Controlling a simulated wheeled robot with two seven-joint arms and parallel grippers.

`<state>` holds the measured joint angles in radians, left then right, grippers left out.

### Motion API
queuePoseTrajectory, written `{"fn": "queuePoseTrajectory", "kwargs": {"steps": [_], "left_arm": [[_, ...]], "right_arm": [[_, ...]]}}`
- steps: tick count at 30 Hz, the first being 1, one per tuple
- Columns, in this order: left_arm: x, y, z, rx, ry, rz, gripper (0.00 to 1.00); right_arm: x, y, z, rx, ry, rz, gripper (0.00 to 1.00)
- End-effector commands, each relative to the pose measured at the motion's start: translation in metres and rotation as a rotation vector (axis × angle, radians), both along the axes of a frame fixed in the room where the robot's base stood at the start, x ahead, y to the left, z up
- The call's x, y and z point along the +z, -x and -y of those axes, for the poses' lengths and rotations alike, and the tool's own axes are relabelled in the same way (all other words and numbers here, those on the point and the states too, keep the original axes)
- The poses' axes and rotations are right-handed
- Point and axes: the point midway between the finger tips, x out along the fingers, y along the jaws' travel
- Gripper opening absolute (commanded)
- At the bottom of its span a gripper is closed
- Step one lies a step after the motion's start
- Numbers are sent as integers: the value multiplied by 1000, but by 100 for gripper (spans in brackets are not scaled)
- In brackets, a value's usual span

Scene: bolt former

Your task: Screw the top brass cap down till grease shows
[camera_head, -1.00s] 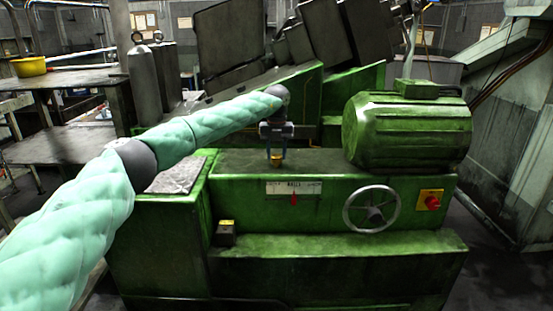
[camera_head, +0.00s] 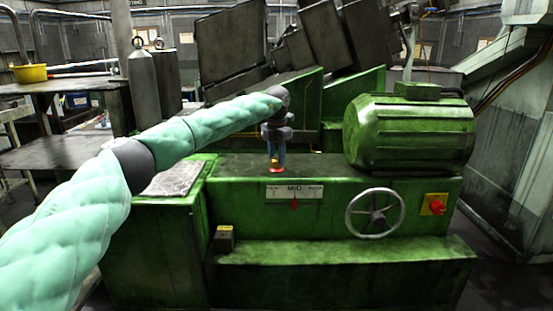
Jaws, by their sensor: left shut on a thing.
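The top brass cap (camera_head: 276,165) stands on the flat green top of the machine, above the white label plate (camera_head: 294,192). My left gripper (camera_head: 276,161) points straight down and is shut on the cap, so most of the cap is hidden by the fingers. A red ring (camera_head: 276,171) of what looks like grease shows around the cap's foot, on the machine top. My right gripper is not in view.
A ribbed green motor (camera_head: 410,130) stands to the right of the cap. A handwheel (camera_head: 375,212) and a red knob (camera_head: 437,207) are on the front face. A small dark box with a yellow top (camera_head: 224,237) sits lower left. The machine top beside the cap is clear.

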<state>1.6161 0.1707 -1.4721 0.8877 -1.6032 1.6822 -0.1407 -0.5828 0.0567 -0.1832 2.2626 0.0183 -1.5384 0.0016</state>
Motion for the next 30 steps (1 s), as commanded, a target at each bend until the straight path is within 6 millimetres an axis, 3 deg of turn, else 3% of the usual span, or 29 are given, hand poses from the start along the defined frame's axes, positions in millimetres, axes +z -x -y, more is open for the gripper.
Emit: {"fn": "queuePoseTrajectory", "kwargs": {"steps": [12, 28, 29, 30], "left_arm": [[1, -1, 0, -169, 1, 2, 14], [2, -1, -1, -189, 2, 3, 14], [2, -1, -1, -189, 2, 3, 43], [2, -1, -1, -189, 1, 2, 51]], "right_arm": [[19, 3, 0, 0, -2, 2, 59], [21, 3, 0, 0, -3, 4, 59], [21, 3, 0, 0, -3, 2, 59], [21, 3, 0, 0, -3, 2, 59]]}}
